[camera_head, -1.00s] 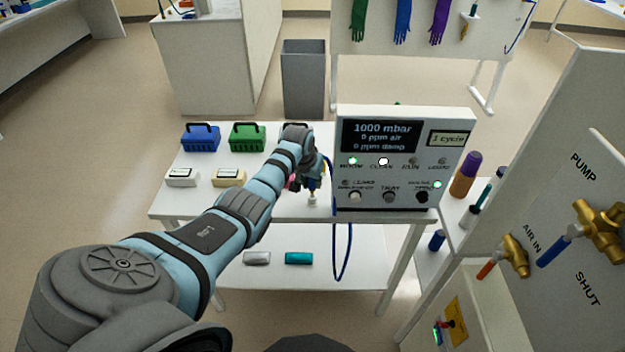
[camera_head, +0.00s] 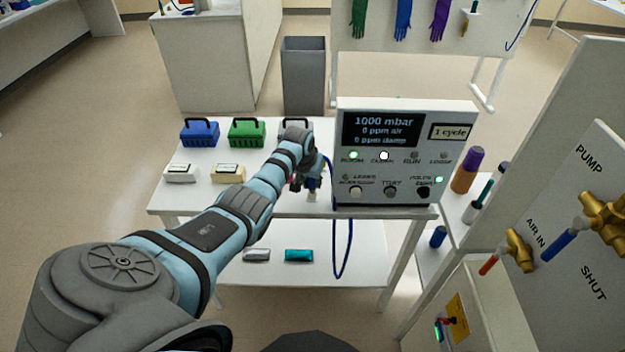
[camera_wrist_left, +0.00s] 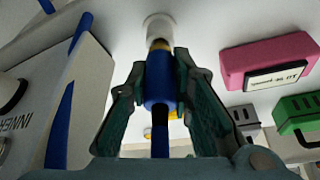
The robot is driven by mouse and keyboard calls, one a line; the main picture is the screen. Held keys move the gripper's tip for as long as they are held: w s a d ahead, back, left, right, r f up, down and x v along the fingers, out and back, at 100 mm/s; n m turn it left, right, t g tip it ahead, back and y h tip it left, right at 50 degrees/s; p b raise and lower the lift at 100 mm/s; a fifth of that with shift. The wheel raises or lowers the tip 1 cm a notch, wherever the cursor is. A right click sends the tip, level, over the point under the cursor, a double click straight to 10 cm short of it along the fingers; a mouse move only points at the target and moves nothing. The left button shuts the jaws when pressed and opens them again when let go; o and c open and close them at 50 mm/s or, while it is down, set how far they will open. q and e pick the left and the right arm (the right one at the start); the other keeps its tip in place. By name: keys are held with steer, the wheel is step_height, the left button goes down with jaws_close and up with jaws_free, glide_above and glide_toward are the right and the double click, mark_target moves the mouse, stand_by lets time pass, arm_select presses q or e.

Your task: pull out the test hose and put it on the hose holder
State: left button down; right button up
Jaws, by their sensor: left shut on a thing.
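My left gripper (camera_head: 312,184) is over the front of the white table, just left of the control box. It is shut on the blue end of the test hose (camera_wrist_left: 158,78), which also shows between the fingers in the left wrist view (camera_wrist_left: 160,105). A brass tip (camera_wrist_left: 160,45) sticks out of the blue end towards a round white fitting (camera_wrist_left: 158,27). I cannot tell whether the tip touches that fitting. A blue hose loop (camera_head: 349,250) hangs below the table edge. I cannot clearly make out the hose holder. My right gripper is not in view.
The control box (camera_head: 404,150) stands close to the right of the gripper. Blue (camera_head: 200,133) and green (camera_head: 247,133) cases and small labelled boxes stand on the table's left. A pink box (camera_wrist_left: 268,60) shows in the left wrist view. Brass valves (camera_head: 603,215) are at far right.

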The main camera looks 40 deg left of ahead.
arm_select(q)
steer(key=shift+s+f+b, duration=0.1)
steer(key=shift+f+b, duration=0.35)
steer(key=shift+f, duration=0.25)
steer(key=c, duration=1.3)
jaws_free()
steer(key=shift+c, duration=0.2)
steer(key=v, duration=1.2)
